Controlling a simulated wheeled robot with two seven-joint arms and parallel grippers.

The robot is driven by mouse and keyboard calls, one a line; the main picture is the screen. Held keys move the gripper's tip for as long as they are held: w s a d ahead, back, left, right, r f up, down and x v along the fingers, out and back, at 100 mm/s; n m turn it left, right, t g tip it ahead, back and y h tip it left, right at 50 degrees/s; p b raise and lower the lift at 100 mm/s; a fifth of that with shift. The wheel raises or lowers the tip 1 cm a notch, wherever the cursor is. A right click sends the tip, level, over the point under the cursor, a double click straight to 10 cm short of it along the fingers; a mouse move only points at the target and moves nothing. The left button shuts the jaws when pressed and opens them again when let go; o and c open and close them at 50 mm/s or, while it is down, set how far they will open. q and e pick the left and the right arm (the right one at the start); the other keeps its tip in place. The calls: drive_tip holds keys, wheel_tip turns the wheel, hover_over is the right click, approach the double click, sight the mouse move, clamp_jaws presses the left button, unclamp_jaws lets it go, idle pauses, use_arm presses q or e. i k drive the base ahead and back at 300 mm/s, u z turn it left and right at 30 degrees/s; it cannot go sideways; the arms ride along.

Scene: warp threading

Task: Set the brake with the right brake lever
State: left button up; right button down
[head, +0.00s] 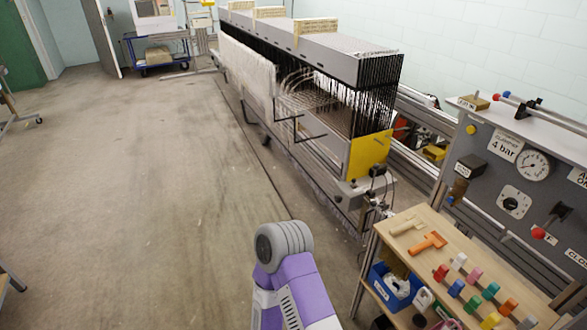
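I cannot tell for sure which part is the right brake lever. A lever with a red ball knob (538,233) sticks out of the grey control panel (480,143) at the right, above a partly cut-off label. A second lever or rod with a red end (507,95) lies along the panel's top edge, with a blue end beside it. One of my purple and white arms reaches up from the bottom middle, ending in a grey rounded part. Neither of my grippers shows in the head view.
A long loom frame (355,71) with dark and white threads stands at the back middle. A wooden-topped cart (455,233) with coloured knobs, an orange tool (429,243) and a blue bin (395,285) stands before the panel.

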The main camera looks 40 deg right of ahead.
sight(373, 204)
drive_tip(key=z, duration=0.3)
drive_tip(key=i, duration=1.9)
drive_tip(key=z, duration=1.85)
drive_tip(key=i, duration=1)
drive_tip(key=z, duration=0.9)
